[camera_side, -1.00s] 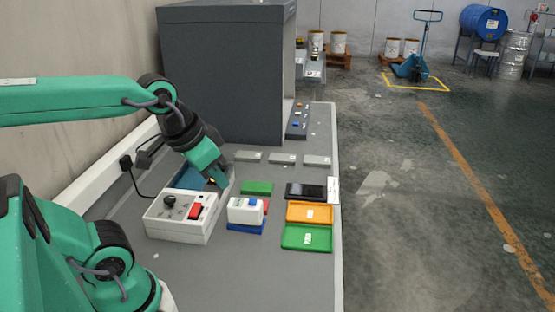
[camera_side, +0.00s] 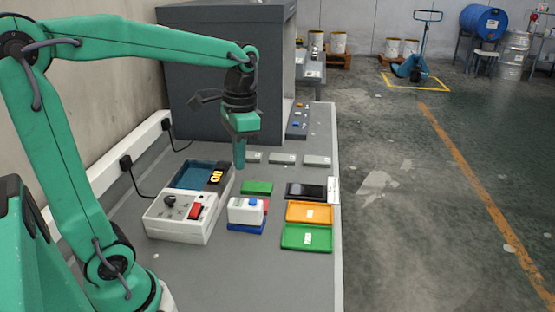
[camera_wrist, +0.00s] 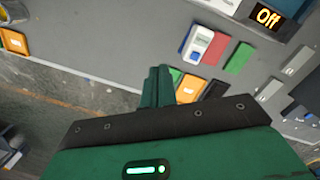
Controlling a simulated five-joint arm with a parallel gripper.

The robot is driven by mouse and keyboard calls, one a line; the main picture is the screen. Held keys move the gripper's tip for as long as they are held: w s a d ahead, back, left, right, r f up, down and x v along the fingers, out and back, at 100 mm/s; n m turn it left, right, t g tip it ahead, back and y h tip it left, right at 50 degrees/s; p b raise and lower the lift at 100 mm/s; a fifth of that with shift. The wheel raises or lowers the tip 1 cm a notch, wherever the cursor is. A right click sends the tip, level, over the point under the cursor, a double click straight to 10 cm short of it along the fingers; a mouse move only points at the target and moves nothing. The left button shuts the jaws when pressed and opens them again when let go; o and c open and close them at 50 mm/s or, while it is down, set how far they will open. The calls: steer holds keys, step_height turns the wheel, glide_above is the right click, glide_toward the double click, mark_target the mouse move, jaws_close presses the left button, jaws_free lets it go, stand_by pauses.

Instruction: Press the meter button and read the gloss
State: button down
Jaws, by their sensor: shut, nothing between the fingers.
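The small white meter (camera_side: 246,211) with a blue button on top sits on a blue block (camera_side: 247,229), with a red part at its right. The meter also shows in the wrist view (camera_wrist: 198,45), where its small screen is too small to read. My gripper (camera_side: 239,166) is shut and empty, pointing down above the table, behind and apart from the meter. Its closed fingers (camera_wrist: 155,88) show in the wrist view. A white control box (camera_side: 182,218) with a black knob and red switch stands left of the meter.
A green plate (camera_side: 257,188), a black panel (camera_side: 306,190), an orange tray (camera_side: 309,213) and a green tray (camera_side: 306,237) lie around the meter. Grey blocks (camera_side: 283,159) lie farther back. A large dark cabinet (camera_side: 222,75) stands behind. The front tabletop is clear.

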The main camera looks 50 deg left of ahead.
steer(key=w+g, duration=0.1)
steer(key=w, duration=0.1)
steer(key=m+g+h, duration=0.2)
steer(key=g, duration=0.3)
glide_above(255, 199)
steer(key=shift+f, duration=2.8)
steer(key=shift+f, duration=0.15)
steer(key=shift+f, duration=4.25)
steer(key=shift+d+f, duration=0.1)
steer(key=shift+f, duration=0.8)
steer(key=shift+r, duration=0.9)
